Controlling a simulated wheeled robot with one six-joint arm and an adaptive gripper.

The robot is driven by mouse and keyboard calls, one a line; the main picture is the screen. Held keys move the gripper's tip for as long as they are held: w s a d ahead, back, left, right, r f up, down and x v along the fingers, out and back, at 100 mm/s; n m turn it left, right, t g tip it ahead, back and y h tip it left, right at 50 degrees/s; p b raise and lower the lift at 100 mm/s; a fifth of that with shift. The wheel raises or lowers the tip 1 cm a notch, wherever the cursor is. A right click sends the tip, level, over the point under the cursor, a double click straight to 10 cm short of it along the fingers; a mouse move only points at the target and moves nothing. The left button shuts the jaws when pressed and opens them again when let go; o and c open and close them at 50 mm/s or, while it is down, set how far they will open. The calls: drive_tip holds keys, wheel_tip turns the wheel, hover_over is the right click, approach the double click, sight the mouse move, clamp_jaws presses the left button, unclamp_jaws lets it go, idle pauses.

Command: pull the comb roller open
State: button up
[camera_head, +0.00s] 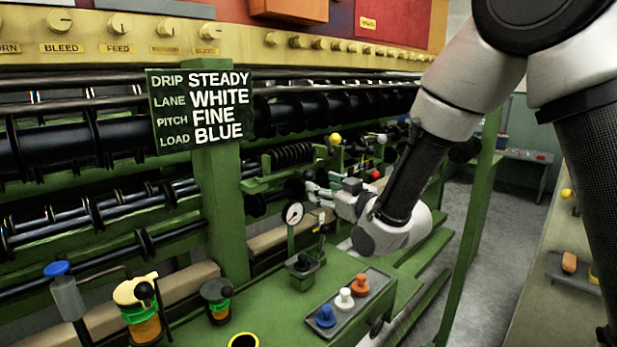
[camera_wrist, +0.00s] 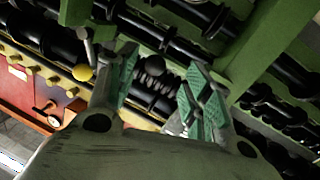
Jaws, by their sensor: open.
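A black ribbed roller (camera_head: 292,155), which looks like the comb roller, sits on the green machine frame right of the sign post. In the wrist view a black ribbed roller (camera_wrist: 155,98) with a round black knob (camera_wrist: 155,66) shows between my fingers. My gripper (camera_head: 312,186) is open, just below and right of the roller in the head view. Its two green-padded fingers (camera_wrist: 162,75) stand apart either side of the knob, with nothing visibly held. I cannot tell whether they touch it. The gripper's wrist partly hides the machine behind it.
A sign (camera_head: 200,108) reads drip steady, lane white, pitch fine, load blue. A yellow ball knob (camera_head: 335,138) stands close to my gripper. A gauge (camera_head: 293,213) is just below left. A tray (camera_head: 338,318) holds blue, white and orange pegs.

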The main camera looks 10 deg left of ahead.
sight(312, 178)
drive_tip(key=shift+w+a+r, duration=0.1)
drive_tip(key=shift+r, duration=0.35)
drive_tip(key=x, duration=0.7)
drive_tip(key=shift+w+a+r, duration=0.1)
drive_tip(key=shift+w+r, duration=0.05)
drive_tip(key=shift+w, duration=0.05)
clamp_jaws()
